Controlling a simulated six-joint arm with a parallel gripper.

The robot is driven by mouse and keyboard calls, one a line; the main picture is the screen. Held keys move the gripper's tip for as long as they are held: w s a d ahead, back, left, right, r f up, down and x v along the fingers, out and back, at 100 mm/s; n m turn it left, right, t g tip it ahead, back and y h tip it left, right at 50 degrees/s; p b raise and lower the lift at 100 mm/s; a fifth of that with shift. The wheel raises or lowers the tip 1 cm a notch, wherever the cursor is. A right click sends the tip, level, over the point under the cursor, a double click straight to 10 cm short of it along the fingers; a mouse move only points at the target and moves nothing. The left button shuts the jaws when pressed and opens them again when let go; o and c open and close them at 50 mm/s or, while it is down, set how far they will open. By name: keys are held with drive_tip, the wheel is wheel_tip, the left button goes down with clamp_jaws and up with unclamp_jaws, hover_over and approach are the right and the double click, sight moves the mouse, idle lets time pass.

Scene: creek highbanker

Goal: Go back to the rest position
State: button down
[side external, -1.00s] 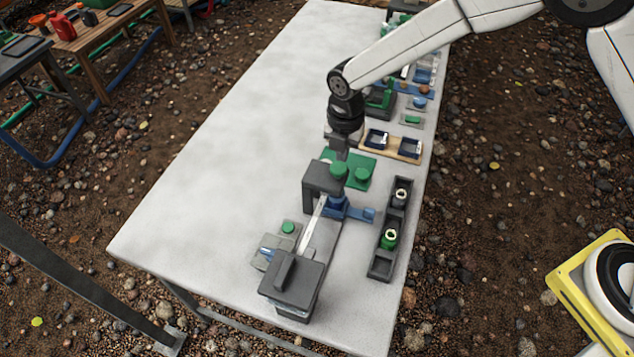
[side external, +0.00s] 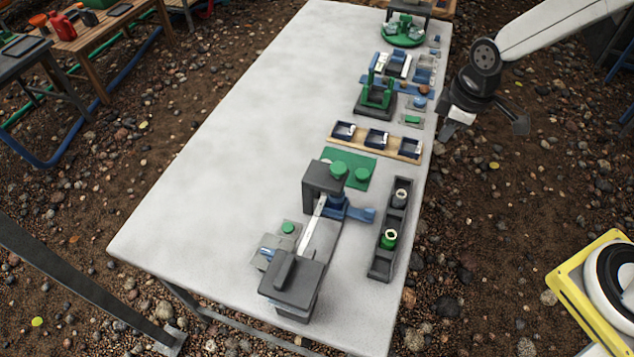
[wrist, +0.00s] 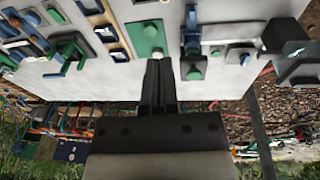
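My gripper (side external: 462,112) is off the right edge of the white table (side external: 215,150), beside the far half of its row of fixtures. In the wrist view, its two dark fingers (wrist: 158,85) lie side by side, pressed together with nothing visible between them. My gripper looks empty and apart from everything on the table. In the wrist view, the table top shows beyond the fingertips with the fixtures along it.
The dark clamp-like fixture (side external: 291,283) stands at the table's near end, beside a dark tray (side external: 381,264) with two cylinders. A green plate (side external: 359,161) and a wooden rack (side external: 411,153) with dark bins follow. The table's left half is clear. A yellow-framed machine (side external: 572,281) stands lower right.

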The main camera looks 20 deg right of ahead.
drive_tip(key=s+d+r+m, duration=0.1)
drive_tip(key=s+d+m, duration=0.4)
drive_tip(key=s+m, duration=0.3)
drive_tip(key=shift+m+t, duration=0.3)
drive_tip(key=shift+t, duration=0.1)
idle(0.5)
